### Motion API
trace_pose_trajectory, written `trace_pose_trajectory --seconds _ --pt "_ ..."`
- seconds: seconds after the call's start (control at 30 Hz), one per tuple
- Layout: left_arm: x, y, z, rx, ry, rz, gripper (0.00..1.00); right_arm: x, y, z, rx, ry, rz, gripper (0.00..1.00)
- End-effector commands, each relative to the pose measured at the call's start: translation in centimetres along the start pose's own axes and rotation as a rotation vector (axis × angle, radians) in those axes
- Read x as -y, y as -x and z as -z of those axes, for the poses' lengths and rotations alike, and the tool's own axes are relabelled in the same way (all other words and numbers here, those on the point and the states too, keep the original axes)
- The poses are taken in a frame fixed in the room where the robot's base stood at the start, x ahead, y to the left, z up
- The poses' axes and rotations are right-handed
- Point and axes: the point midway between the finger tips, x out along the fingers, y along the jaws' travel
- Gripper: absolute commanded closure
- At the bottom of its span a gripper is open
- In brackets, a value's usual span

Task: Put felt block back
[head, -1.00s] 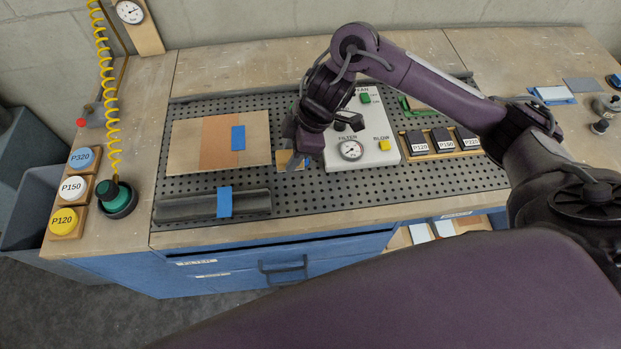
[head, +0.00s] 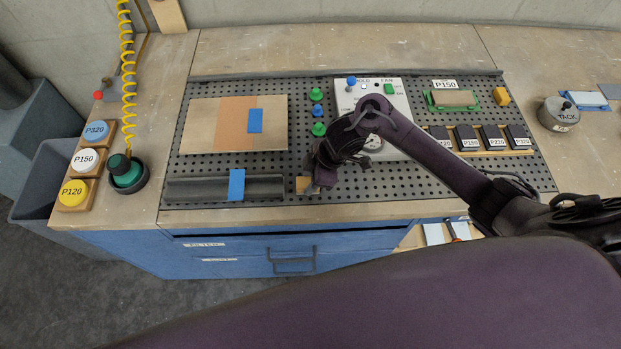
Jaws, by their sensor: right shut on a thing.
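My right gripper (head: 313,187) is low over the front part of the perforated bench top, just right of the grey channel piece. It is shut on a small tan block (head: 303,184), which I take to be the felt block. Only the block's left part shows; the gripper and wrist hide the rest. I cannot tell whether the block touches the surface. My left gripper is not in view.
Left of the gripper lie a wooden board (head: 187,125) and a grey channel (head: 199,189), both with blue tape. Green knobs (head: 317,112), a white control panel (head: 397,99) and a rack of dark labelled blocks (head: 516,138) stand behind and to the right.

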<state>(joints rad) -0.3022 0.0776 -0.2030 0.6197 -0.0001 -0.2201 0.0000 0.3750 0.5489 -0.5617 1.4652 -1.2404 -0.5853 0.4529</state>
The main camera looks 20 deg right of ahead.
Motion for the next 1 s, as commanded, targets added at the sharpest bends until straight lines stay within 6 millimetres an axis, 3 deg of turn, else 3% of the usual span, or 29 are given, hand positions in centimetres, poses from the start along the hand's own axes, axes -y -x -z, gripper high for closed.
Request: trace_pose_trajectory --seconds 0.4,0.43,0.57,0.87,1.0 --pt "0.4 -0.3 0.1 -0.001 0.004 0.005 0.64 0.0 -0.6 -0.3 0.000 0.000 0.000 0.86" --pt "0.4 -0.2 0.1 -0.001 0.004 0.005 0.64 0.0 -0.5 -0.2 0.000 0.000 -0.001 0.61" --pt "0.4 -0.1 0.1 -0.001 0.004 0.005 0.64 0.0 -0.5 -0.2 0.000 0.000 -0.001 0.44" --pt "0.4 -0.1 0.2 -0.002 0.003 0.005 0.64 0.0 -0.3 -0.1 0.000 0.000 -0.001 0.43" --pt "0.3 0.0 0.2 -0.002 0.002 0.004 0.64 -0.1 0.9 -0.1 0.000 0.002 -0.003 0.43"
